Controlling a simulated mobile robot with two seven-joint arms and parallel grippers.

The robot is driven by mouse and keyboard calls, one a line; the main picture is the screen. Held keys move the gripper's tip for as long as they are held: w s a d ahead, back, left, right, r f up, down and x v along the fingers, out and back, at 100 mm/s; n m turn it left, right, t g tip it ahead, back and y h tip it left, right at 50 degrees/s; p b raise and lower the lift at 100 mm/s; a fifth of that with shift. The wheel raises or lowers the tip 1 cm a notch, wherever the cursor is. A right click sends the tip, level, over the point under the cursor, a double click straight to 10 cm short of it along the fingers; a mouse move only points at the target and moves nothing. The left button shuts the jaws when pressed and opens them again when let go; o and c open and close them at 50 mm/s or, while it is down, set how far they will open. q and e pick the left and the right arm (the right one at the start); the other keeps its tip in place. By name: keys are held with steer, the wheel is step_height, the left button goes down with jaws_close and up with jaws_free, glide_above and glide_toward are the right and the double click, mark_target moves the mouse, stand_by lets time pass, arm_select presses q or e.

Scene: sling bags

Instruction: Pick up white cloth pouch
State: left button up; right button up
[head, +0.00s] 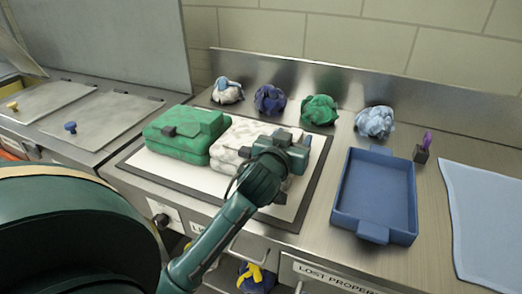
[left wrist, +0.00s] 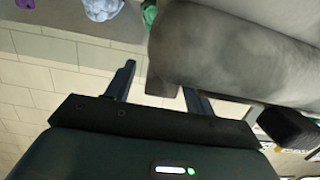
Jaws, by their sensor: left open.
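The white cloth pouch (head: 226,150) lies on a dark-edged white mat (head: 290,212), right beside a green pouch (head: 190,138). My left gripper (head: 292,150) is at the pouch's right side, and my arm and gripper hide part of it. In the left wrist view, a large pale grey cloth surface (left wrist: 235,50), seemingly the white pouch, fills the upper right. The open left gripper (left wrist: 158,88) has one finger near this cloth's lower edge and the other apart from it. I cannot tell whether the finger touches the cloth. My right gripper is not in view.
Several crumpled cloth bundles (head: 270,99) stand along the back metal ledge. A blue tray (head: 377,190) is right of the mat, with a small dark block (head: 421,155) and a light blue cloth (head: 490,215) beyond. Bare counter shows between tray and cloth.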

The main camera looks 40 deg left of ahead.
arm_select(q)
steer(key=shift+w+a+f, duration=0.1)
steer(key=shift+w, duration=0.4)
jaws_close()
stand_by(1.1)
